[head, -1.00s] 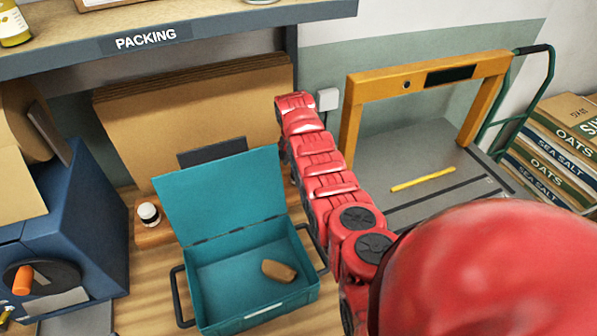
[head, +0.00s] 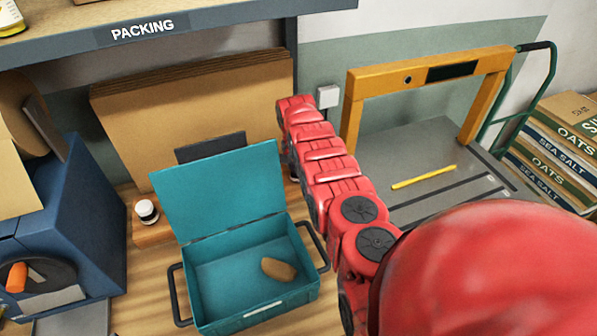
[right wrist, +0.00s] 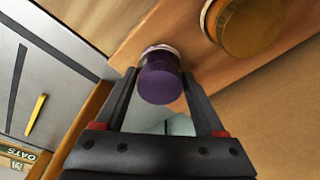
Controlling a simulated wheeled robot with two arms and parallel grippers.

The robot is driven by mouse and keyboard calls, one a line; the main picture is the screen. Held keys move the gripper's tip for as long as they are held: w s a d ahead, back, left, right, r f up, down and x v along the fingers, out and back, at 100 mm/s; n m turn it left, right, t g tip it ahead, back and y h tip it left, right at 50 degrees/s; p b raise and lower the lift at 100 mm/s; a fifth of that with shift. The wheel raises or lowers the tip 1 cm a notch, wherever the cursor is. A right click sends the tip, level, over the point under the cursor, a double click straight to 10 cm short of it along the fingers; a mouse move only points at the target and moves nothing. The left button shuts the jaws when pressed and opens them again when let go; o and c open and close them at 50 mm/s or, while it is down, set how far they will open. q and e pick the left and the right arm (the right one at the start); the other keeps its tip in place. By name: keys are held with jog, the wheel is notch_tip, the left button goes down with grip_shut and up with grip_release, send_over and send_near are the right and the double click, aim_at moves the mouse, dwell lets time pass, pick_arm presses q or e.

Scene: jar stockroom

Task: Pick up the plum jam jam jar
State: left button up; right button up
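A jar with a purple lid (right wrist: 160,80) shows in the right wrist view, with a pale band at its far edge; no label can be read. My right gripper (right wrist: 160,92) has its two black fingers on either side of this jar, with narrow gaps seeming to show between fingers and jar. The jar appears to stand on a wooden strip (right wrist: 190,20). In the head view my red right arm reaches up and away, and its gripper is hidden. My left gripper is in neither view.
A jar with an amber lid (right wrist: 245,25) stands close to the purple one. In the head view, an open teal box (head: 205,318) holds a brown object (head: 279,269). A yellow frame (head: 352,125) stands right.

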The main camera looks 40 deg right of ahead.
jog(key=c, duration=0.7)
grip_shut()
jog(key=shift+r, duration=0.15)
